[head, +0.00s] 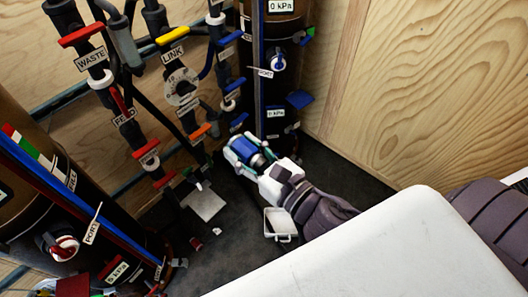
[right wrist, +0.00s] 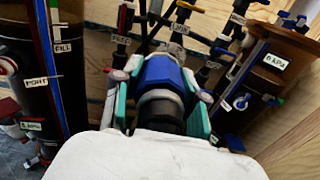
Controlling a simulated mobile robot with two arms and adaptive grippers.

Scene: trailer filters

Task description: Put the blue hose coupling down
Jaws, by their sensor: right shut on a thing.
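My right gripper (head: 250,155) is shut on the blue hose coupling (head: 243,148), in front of the foot of the right-hand filter column. In the right wrist view the coupling (right wrist: 163,74) sits between the teal-lined fingers of the gripper (right wrist: 160,85), a blue ring with a grey and dark collar nearer the wrist. I cannot tell from these views whether the coupling touches anything below it. My left gripper is not in view.
A dark brown filter column (head: 262,110) stands just behind the gripper, and another column (head: 25,200) stands at the left. Pipes with coloured valve handles (head: 85,33) run between them. A small white tray (head: 280,224) lies on the dark floor (head: 240,258) below the gripper. A plywood wall (head: 430,80) is at right.

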